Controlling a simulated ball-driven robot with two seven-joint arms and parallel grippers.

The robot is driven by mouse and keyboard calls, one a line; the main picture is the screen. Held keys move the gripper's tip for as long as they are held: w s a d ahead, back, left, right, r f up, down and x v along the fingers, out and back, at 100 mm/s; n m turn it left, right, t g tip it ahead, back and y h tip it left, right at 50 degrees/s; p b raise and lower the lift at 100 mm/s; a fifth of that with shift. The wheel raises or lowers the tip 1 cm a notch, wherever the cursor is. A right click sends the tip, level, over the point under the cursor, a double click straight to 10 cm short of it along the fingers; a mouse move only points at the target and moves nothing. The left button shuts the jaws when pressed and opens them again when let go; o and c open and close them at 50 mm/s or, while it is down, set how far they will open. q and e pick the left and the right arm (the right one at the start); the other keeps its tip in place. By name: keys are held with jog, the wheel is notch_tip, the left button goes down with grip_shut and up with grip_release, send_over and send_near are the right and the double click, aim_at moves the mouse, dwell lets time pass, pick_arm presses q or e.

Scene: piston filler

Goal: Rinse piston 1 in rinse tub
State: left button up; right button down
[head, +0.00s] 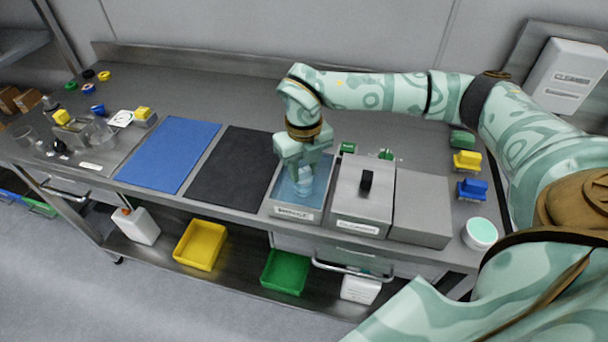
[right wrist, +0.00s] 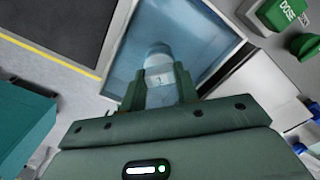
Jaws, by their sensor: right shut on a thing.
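The rinse tub (head: 294,213) is an open metal tub with blue water, at the front edge of the bench. My right gripper (head: 305,168) points down over it and is shut on a clear, pale piston (head: 305,186). The piston is inside the tub's outline, its lower part seemingly in the water; its exact depth is hard to tell. In the right wrist view the piston (right wrist: 158,60) sits between the two fingers, with a small white mark I cannot read surely. The tub's wall (right wrist: 228,62) also shows there. My left gripper is not in view.
A lidded metal box (head: 361,195) with a black knob stands right of the tub, beside a grey block (head: 422,208). A black mat (head: 235,170) and a blue mat (head: 168,153) lie clear to the left. Glassware and coloured parts stand far left.

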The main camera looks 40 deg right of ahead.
jog(key=shift+s+a+r+p, duration=0.1)
jog(key=shift+s+a+p, duration=0.2)
jog(key=shift+a+p, duration=0.1)
jog(key=shift+w+d, duration=0.8)
jog(key=shift+d, duration=0.15)
jog(key=shift+a, duration=0.1)
jog(key=shift+s+a+p, duration=0.35)
jog(key=shift+s+a, duration=0.45)
jog(key=shift+a, duration=0.05)
jog(key=shift+w+d, duration=0.1)
jog(key=shift+w+d, duration=0.7)
jog(key=shift+d, duration=0.15)
